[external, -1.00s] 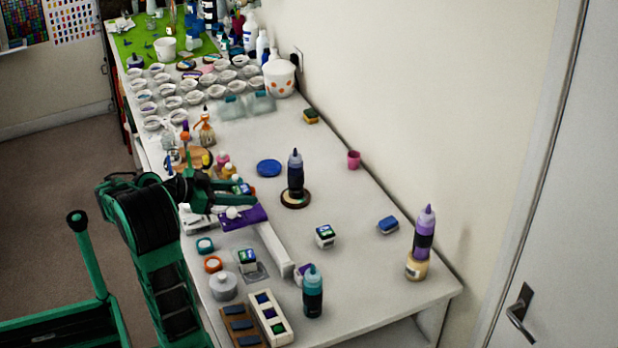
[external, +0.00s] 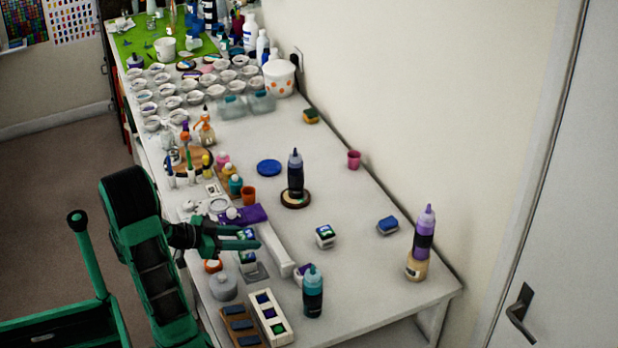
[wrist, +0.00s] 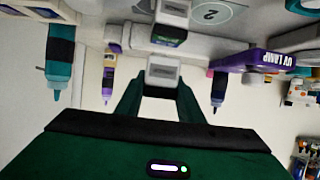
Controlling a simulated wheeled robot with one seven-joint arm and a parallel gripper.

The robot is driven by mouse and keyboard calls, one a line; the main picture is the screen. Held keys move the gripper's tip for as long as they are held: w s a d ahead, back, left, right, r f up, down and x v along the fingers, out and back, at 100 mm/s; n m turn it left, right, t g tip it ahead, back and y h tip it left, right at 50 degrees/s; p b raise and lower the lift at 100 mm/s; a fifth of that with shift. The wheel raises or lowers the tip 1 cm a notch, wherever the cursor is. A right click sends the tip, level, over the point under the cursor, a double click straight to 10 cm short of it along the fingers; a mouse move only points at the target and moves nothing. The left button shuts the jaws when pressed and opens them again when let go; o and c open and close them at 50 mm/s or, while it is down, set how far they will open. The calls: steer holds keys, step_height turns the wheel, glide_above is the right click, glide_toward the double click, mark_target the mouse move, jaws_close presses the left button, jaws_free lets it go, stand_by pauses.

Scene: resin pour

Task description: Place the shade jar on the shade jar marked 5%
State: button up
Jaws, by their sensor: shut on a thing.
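My gripper (external: 255,243) is shut on a small white shade jar with a blue-green top (external: 246,233), above the near left part of the bench. The wrist view shows the held jar (wrist: 163,73) between the fingers (wrist: 158,88). A second white jar (external: 248,262) stands on a grey square pad just below the held one, partly hidden by my gripper; the wrist view shows a white jar with a dark, green-marked face (wrist: 169,33) close by. I cannot tell whether the two jars touch. Another jar (external: 325,236) stands to the right. No 5% mark is readable.
A white bar (external: 275,248) lies right of the pad, by a purple UV lamp (wrist: 257,60). A teal bottle (external: 313,292), a white rack (external: 270,318) and a grey-lidded pot (external: 223,287) stand nearby. The right of the bench has free room.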

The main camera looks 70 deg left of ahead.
steer(key=shift+f, duration=1.1)
steer(key=o, duration=1.1)
steer(key=shift+s, duration=0.1)
steer(key=s+r, duration=0.4)
steer(key=r, duration=0.5)
steer(key=shift+s, duration=0.25)
steer(key=shift+w, duration=0.1)
